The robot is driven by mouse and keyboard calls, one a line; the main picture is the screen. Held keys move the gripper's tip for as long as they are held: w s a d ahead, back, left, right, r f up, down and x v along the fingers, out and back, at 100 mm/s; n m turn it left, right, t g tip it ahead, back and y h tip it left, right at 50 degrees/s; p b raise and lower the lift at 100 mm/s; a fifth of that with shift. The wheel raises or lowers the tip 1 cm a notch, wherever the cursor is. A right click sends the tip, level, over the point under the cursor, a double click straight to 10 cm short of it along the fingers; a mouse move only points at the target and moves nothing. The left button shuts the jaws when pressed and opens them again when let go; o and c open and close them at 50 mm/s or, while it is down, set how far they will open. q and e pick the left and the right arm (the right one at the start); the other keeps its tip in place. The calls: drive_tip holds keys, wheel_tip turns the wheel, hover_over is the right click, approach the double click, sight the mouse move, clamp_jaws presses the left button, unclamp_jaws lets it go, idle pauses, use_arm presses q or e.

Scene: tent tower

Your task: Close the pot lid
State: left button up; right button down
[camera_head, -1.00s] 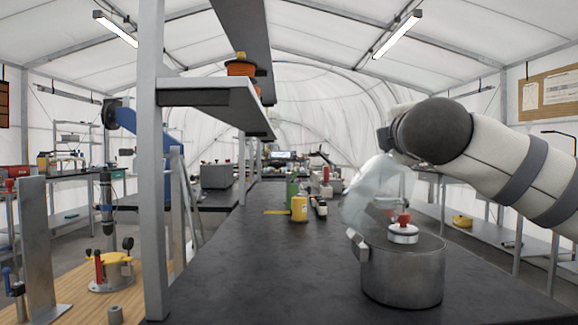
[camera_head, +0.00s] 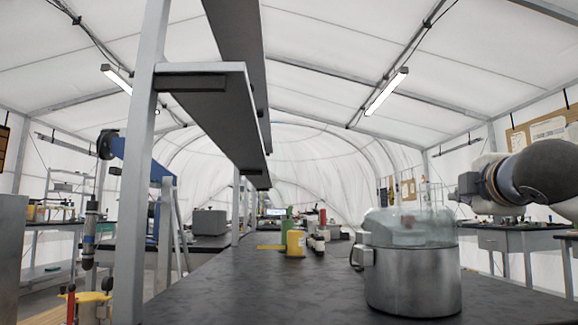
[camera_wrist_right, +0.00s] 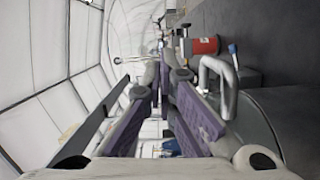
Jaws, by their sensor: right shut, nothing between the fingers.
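The metal pot (camera_head: 412,282) stands on the dark bench at the right of the head view. Its clear lid (camera_head: 385,228) lies level over the rim and looks down; I cannot tell if it is latched. A blurred reddish shape shows through the lid. A hinge or handle piece sits on the pot's left side. My right gripper (camera_head: 462,193) is beside and above the lid's right edge, seemingly apart from it. In the wrist view the right gripper (camera_wrist_right: 163,85) is shut and empty, with the pot's grey side (camera_wrist_right: 275,115) at the right. My left gripper is not in view.
A yellow container (camera_head: 295,243) and a green bottle (camera_head: 287,222) stand farther back on the bench (camera_head: 250,285). A metal shelf post (camera_head: 143,200) rises at the left with an overhead shelf (camera_head: 215,85). The bench left of the pot is clear.

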drive_tip(key=shift+d+f+m+b, duration=0.25)
drive_tip(key=shift+f+b, duration=0.1)
drive_tip(key=shift+f, duration=0.15)
drive_tip(key=shift+d+f+m+b, duration=0.15)
drive_tip(key=shift+f+m+b, duration=0.15)
drive_tip(key=shift+f, duration=0.15)
